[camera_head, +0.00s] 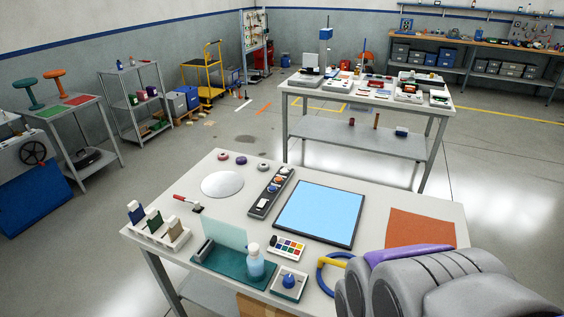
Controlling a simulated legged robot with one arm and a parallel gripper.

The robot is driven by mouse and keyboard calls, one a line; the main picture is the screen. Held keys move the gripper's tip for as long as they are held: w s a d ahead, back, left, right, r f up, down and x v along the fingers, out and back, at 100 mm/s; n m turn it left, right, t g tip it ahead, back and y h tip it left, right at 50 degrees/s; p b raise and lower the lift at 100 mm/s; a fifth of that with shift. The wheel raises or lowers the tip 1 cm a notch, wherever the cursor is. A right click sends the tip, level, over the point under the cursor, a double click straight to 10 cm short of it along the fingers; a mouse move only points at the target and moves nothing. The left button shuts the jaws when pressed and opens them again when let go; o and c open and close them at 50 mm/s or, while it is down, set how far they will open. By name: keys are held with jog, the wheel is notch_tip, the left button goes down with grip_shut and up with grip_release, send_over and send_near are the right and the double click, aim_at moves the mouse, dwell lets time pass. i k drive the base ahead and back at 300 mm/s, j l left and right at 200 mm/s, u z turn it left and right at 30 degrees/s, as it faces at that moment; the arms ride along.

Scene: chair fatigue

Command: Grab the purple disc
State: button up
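A small dark purple disc (241,161) lies flat near the far left edge of the near workbench (380,192). It sits between a reddish disc (223,156) and a brownish-grey disc (263,167), apart from both. A large grey rounded part of my arm, with a purple piece on it, fills the lower right corner. It appears to include my gripper (400,275), far from the purple disc. The fingertips cannot be made out, so I cannot tell whether it is open or shut.
A white round plate (222,184), a dark tray of small parts (270,193) and a blue panel (319,213) lie near the discs. A bottle (256,264) and a blue-yellow ring (327,273) are nearer.

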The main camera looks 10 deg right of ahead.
aim_at(241, 160)
jog(key=j+u, duration=0.3)
jog(key=i+j+u, duration=0.1)
jog(key=j+u, duration=0.2)
jog(key=i+j+u, duration=0.45)
jog(key=j, duration=0.25)
jog(key=i+j+u, duration=0.9)
jog(key=i+z, duration=0.25)
jog(key=i, duration=0.25)
jog(key=i+z, duration=0.3)
jog(key=i, duration=0.15)
jog(key=i+j+z, duration=0.1)
jog(key=i+z, duration=0.15)
jog(key=i, duration=0.25)
jog(key=i+j+z, duration=0.3)
jog(key=i, duration=0.15)
jog(key=i+l+z, duration=0.25)
jog(key=i+z, duration=0.6)
jog(key=i+j+z, duration=0.1)
jog(key=i+z, duration=0.35)
jog(key=i, duration=0.2)
jog(key=i+j+z, duration=0.3)
jog(key=i+z, duration=0.45)
jog(key=z, duration=0.2)
jog(key=i+j+z, duration=0.1)
jog(key=i+z, duration=0.2)
jog(key=z, duration=0.15)
jog(key=i+j+z, duration=0.25)
jog(key=z, duration=0.25)
jog(key=i+j+z, duration=0.25)
jog(key=z, duration=0.25)
